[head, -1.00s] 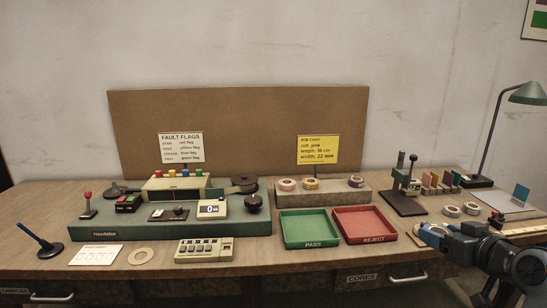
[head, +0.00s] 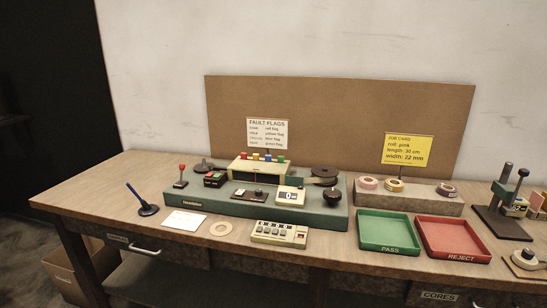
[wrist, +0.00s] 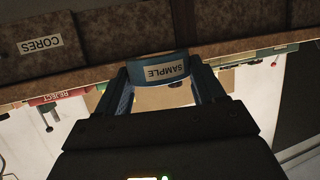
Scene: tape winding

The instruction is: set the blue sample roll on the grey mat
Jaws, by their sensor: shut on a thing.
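In the wrist view my gripper (wrist: 157,69) is shut on the blue sample roll (wrist: 135,71), a blue ring with a pale label reading SAMPLE. The roll sits between the two blue fingertips, with the bench front behind it in the picture. I cannot make out whether it touches anything else. In the head view neither my gripper nor this roll shows. I cannot make out a grey mat in either current view.
In the head view the bench (head: 95,190) bears a green winding machine (head: 190,207), a button box (head: 278,234), a green PASS tray (head: 388,231), a red REJECT tray (head: 452,238) and a press (head: 502,222). A drawer front labelled CORES (wrist: 75,50) shows in the wrist view.

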